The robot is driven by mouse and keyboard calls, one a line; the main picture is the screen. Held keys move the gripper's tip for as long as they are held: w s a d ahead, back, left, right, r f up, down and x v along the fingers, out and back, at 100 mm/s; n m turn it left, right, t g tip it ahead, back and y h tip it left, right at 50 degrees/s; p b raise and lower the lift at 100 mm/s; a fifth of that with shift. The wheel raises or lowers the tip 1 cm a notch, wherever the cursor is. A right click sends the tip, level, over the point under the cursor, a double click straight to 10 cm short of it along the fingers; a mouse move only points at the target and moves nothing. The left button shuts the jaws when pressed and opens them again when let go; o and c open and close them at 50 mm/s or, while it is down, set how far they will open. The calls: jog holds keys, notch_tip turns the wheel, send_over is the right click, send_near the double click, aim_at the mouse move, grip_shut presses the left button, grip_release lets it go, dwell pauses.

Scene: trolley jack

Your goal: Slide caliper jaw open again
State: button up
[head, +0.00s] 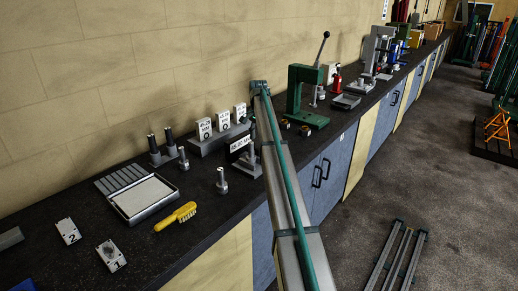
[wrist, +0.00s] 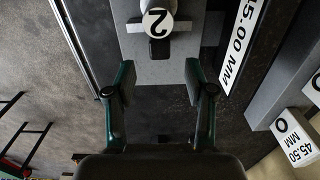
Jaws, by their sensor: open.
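The caliper stands on the dark bench as a grey metal fixture (head: 246,168) beside an upright white display reading 45.00 MM (head: 240,145). In the wrist view its grey body (wrist: 154,70) lies ahead of my gripper, with the display (wrist: 243,38) to the right, partly cut off. A round white top marked 2 (wrist: 157,22) sits on a grey crosspiece at the top edge. My gripper (wrist: 158,84) is open, its two fingers apart on either side of the grey body's near end, with nothing held. Contact cannot be told. In the head view my arm hides part of the caliper.
White labelled blocks (head: 204,130) stand on a grey base behind the caliper. A green press (head: 296,92) stands to the right.

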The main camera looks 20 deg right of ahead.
aim_at(259, 148)
notch_tip(259, 148, down, 7)
jog(key=shift+r+p, duration=0.1)
jog(key=shift+p, duration=0.8)
jog(key=shift+c, duration=0.2)
grip_shut()
